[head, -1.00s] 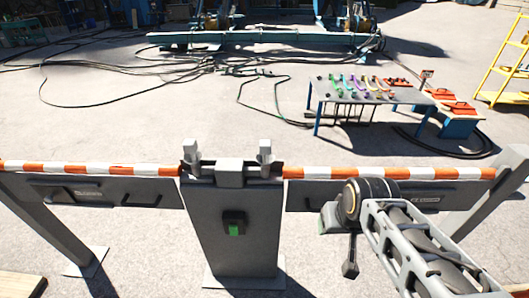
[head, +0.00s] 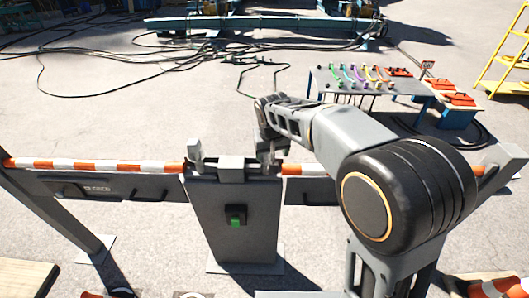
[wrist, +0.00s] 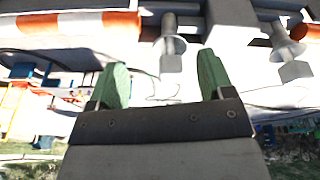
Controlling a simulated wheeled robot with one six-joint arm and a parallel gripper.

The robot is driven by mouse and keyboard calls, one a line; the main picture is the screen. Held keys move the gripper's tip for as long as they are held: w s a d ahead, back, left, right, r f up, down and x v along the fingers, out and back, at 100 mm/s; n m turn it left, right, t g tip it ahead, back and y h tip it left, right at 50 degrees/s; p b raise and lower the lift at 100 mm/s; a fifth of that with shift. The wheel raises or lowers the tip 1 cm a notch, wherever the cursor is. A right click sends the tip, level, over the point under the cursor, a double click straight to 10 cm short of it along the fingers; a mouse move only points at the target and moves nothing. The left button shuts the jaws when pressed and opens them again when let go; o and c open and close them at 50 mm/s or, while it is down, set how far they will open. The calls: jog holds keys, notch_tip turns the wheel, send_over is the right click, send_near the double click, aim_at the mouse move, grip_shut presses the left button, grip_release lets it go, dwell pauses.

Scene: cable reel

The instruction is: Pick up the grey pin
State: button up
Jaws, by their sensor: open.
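Two grey pins stand on top of the grey post (head: 232,215) in the head view, one at each side of a grey block (head: 231,163). The left pin (head: 195,151) is in clear view; the right one is largely covered by the end of my arm. In the wrist view, one grey pin (wrist: 171,47), with a flared collar and square end, lies beyond and between my fingertips, and the other pin (wrist: 291,50) is at the right. My gripper (wrist: 162,70) has green fingers, spread apart and empty. I cannot tell its exact distance from the pin.
Orange-and-white barrier bars (head: 95,166) run out from both sides of the post. A table with coloured handles (head: 352,76), orange-topped boxes (head: 458,98) and a yellow ladder (head: 505,65) stand behind. Cables (head: 120,68) lie on the ground.

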jog(key=w+a+r+m+t, duration=0.2)
jog(key=w+a+r, duration=0.1)
jog(key=w+r, duration=0.25)
jog(key=p, duration=0.1)
send_over(265, 157)
jog(key=shift+g, duration=0.3)
jog(key=f, duration=0.8)
jog(key=shift+s+a+f, duration=0.15)
jog(key=shift+s, duration=0.1)
jog(key=shift+p+x, duration=1.1)
jog(key=shift+x, duration=1.6)
grip_shut()
